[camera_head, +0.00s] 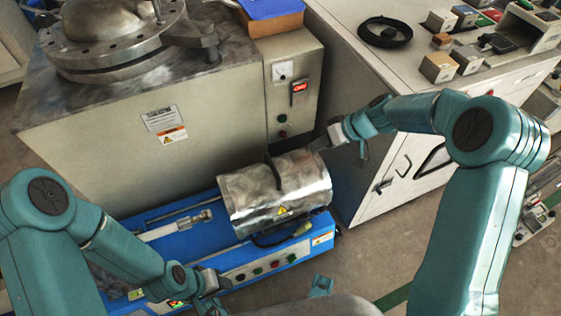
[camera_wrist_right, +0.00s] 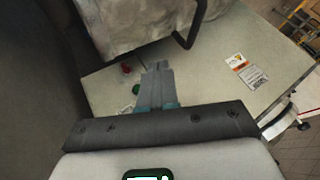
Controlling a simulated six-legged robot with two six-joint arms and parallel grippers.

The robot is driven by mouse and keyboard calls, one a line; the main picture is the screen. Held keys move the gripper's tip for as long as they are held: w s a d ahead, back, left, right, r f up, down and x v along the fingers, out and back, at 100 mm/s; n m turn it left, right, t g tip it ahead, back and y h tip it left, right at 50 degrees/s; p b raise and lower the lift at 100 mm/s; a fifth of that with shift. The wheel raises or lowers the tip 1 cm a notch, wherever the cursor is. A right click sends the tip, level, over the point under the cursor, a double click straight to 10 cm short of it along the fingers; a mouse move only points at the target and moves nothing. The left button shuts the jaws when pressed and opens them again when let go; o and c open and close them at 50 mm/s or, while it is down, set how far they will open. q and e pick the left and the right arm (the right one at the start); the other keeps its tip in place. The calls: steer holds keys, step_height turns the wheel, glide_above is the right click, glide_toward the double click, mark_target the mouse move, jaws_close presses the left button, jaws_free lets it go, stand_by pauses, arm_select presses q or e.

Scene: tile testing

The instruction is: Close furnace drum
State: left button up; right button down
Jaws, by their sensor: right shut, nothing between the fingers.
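The furnace drum (camera_head: 245,201) is a silver metal cylinder with a yellow warning label, lying on a blue base (camera_head: 317,238). A dark handle (camera_head: 273,172) crosses its upper side. I cannot tell whether its two halves meet. My right gripper (camera_head: 324,142) is just beyond the drum's upper right end; contact is unclear. In the right wrist view, this gripper (camera_wrist_right: 158,70) is shut and empty, with the drum (camera_wrist_right: 130,22) and its dark handle (camera_wrist_right: 190,30) ahead. My left gripper (camera_head: 214,286) is low, in front of the base's control panel; its fingers are unclear.
A large grey furnace cabinet (camera_head: 95,155) with a round metal lid (camera_head: 120,35) stands behind the drum. A white cabinet (camera_head: 345,85) with a black coil (camera_head: 385,31) and several small blocks stands right. Bare floor (camera_head: 375,255) lies to the right of the base.

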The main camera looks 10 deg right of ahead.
steer(key=b+x, duration=0.2)
steer(key=x, duration=0.8)
steer(key=shift+s+a+f+b, duration=0.1)
steer(key=shift+a+f+b, duration=0.1)
steer(key=shift+a+b, duration=0.1)
steer(key=shift+s+a+r, duration=0.15)
steer(key=shift+a+r, duration=0.1)
steer(key=shift+a, duration=0.3)
steer(key=shift+s+a+r, duration=0.15)
steer(key=shift+a+r, duration=0.15)
steer(key=shift+a, duration=0.3)
steer(key=shift+a+r, duration=0.15)
steer(key=shift+a, duration=0.4)
steer(key=shift+s+a, duration=0.1)
steer(key=shift+a+b, duration=0.2)
steer(key=shift+b, duration=0.1)
steer(key=b, duration=0.4)
glide_above(241, 184)
steer(key=s+a+p, duration=0.1)
steer(key=s+a, duration=0.1)
steer(key=a, duration=1.2)
steer(key=shift+s+a+p, duration=0.15)
steer(key=shift+s+p, duration=0.15)
steer(key=shift+p, duration=0.05)
